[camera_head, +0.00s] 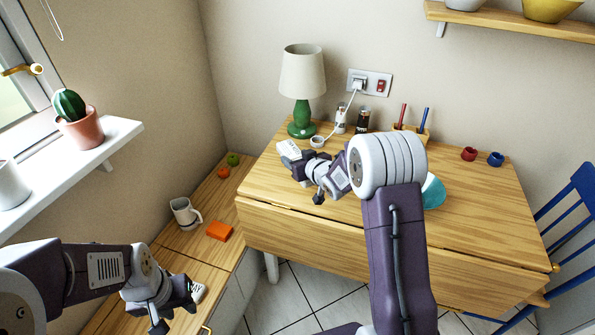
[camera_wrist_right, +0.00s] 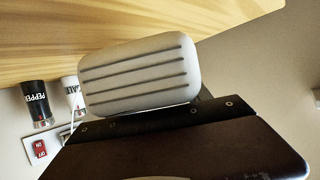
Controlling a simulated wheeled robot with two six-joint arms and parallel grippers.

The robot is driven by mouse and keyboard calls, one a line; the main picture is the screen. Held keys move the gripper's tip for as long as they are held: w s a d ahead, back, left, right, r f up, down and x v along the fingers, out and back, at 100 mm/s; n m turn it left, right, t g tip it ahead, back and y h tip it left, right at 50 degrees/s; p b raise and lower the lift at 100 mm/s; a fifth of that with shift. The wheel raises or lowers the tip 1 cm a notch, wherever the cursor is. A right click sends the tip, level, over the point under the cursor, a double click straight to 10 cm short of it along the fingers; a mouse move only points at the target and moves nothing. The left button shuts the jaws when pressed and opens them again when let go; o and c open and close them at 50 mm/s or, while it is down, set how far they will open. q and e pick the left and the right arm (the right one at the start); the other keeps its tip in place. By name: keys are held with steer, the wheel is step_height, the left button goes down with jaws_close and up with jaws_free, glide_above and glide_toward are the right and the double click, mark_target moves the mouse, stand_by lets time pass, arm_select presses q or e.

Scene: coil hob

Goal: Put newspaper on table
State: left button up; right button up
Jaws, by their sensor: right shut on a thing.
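I cannot make out a newspaper in either view. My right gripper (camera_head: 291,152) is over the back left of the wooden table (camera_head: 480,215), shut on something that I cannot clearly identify. A white, rounded, ribbed piece (camera_wrist_right: 140,75) fills the middle of the right wrist view, in front of the dark gripper body. I cannot tell whether it is the held thing or a part of my gripper. It also shows at the tip in the head view. My left gripper (camera_head: 180,305) is low over the wooden counter, and its jaw opening is unclear.
A green lamp (camera_head: 302,90), shakers (camera_head: 362,120), a pen holder (camera_head: 411,130) and red and blue cups (camera_head: 482,156) stand along the table's back. A teal object (camera_head: 433,191) is partly behind my right arm. A mug (camera_head: 185,213) and orange block (camera_head: 219,230) are on the counter.

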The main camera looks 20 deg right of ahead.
step_height(320, 180, down, 4)
steer(key=shift+r+b, duration=0.1)
steer(key=shift+b, duration=0.7)
steer(key=shift+f, duration=0.25)
steer(key=shift+r, duration=0.15)
steer(key=o, duration=1.5)
steer(key=shift+f, duration=0.2)
